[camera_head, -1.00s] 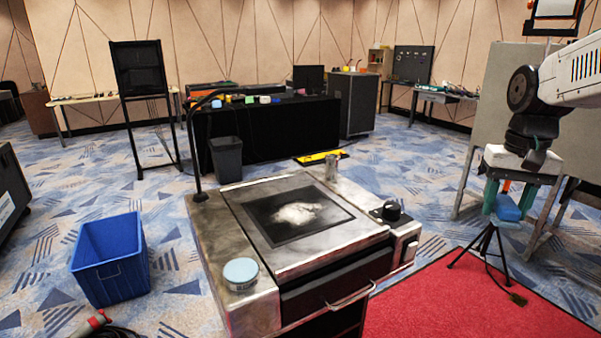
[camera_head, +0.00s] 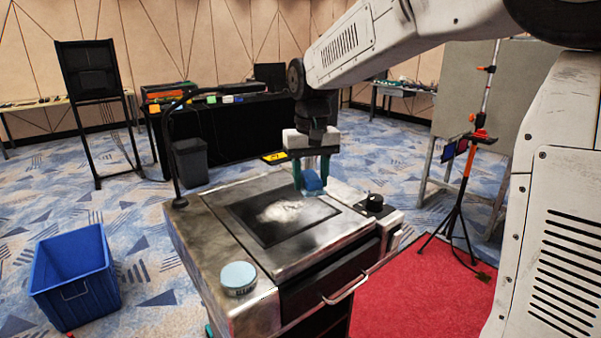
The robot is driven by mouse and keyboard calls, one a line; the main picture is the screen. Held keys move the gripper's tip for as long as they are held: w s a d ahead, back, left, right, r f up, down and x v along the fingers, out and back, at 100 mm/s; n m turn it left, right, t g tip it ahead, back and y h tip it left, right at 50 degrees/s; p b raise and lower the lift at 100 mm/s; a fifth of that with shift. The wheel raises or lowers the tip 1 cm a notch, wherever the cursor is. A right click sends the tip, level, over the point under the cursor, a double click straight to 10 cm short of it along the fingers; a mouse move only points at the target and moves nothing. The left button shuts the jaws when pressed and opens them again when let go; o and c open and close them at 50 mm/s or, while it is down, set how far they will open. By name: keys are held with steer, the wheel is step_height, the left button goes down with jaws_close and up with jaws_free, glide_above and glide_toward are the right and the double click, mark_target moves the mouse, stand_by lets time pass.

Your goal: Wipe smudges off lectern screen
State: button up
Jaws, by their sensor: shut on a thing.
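The lectern (camera_head: 228,282) stands in front of me with a dark screen (camera_head: 258,232) set in its worn metal top. A whitish smudge (camera_head: 284,211) covers the upper middle of the screen. My gripper (camera_head: 311,178) has teal fingers and is shut on a blue cloth or sponge (camera_head: 312,182). It holds the blue thing above the far right part of the lectern top, near the screen's upper right corner. I cannot tell whether the blue thing touches the surface.
A round light-blue-topped tin (camera_head: 238,278) sits on the lectern's near left corner. A blue crate (camera_head: 75,275) stands on the floor at left. An orange tripod stand (camera_head: 466,180) is at right.

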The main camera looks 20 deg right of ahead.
mark_target(309, 216)
step_height(309, 216, down, 3)
steer(key=shift+a+r, duration=0.1)
steer(key=shift+a, duration=0.05)
steer(key=shift+f, duration=1.1)
steer(key=shift+f, duration=1.05)
steer(key=shift+w, duration=0.1)
